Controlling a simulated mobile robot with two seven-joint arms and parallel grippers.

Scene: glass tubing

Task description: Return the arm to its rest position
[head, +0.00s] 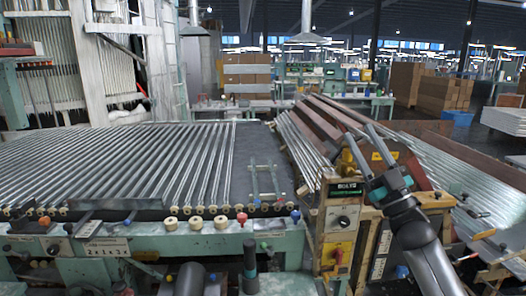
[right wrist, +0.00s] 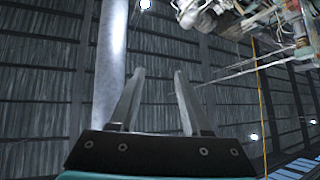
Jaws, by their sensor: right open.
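My right gripper (head: 363,145) is raised at the right of the head view, over the control box at the end of the conveyor. Its two long fingers point up and to the left and stand apart, with nothing between them. In the right wrist view the same gripper (right wrist: 158,88) shows two dark fingers spread open, with only the ceiling behind them. My left gripper is not in the head view.
A roller conveyor (head: 120,165) fills the left and middle. A control box (head: 342,215) with knobs stands below my right gripper. Bundled tubes (head: 450,170) lie on a sloping rack at right. Cardboard boxes (head: 420,85) stand farther back.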

